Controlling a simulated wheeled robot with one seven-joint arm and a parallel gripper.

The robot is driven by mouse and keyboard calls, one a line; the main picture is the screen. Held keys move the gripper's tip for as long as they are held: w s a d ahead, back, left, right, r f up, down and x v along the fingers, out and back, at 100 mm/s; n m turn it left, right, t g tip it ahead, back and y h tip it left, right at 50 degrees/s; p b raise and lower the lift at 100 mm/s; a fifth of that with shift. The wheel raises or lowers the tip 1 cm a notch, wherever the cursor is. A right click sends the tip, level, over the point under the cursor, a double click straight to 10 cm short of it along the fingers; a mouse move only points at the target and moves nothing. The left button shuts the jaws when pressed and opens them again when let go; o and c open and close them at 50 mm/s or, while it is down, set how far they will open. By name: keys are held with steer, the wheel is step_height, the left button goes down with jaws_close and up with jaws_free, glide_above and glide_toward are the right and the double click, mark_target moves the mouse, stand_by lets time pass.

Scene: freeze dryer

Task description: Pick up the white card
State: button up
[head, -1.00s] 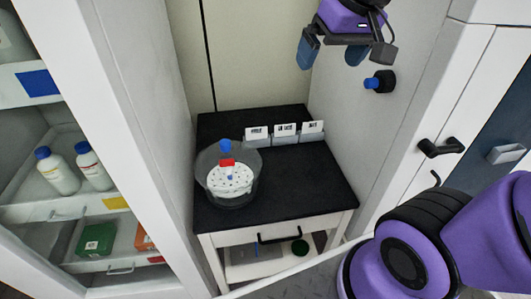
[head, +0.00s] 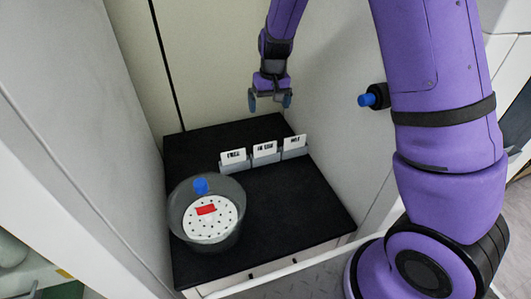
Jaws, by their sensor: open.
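Three white cards with black print stand upright in small grey holders in a row on the black tabletop: a left card (head: 233,156), a middle card (head: 264,149) and a right card (head: 294,142). The print is too small to read for certain. My gripper (head: 269,102) points down with its two blue-tipped fingers apart and nothing between them. In the picture it is above the middle and right cards, clear of them. How far it is from them in depth I cannot tell.
A clear round vessel (head: 177,228) with a white perforated disc (head: 212,230), a red piece (head: 206,209) and a blue knob (head: 200,186) stands at the table's left. A black-and-blue knob (head: 374,96) juts from the right wall. The black tabletop (head: 285,215) is free at front right.

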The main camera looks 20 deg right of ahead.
glide_above(265, 146)
step_height(265, 146, down, 8)
steer(key=shift+h, duration=0.3)
steer(key=f, duration=1)
steer(key=shift+w+d+f, duration=0.1)
steer(key=shift+w+f, duration=0.1)
steer(key=shift+f, duration=0.1)
steer(key=c, duration=0.6)
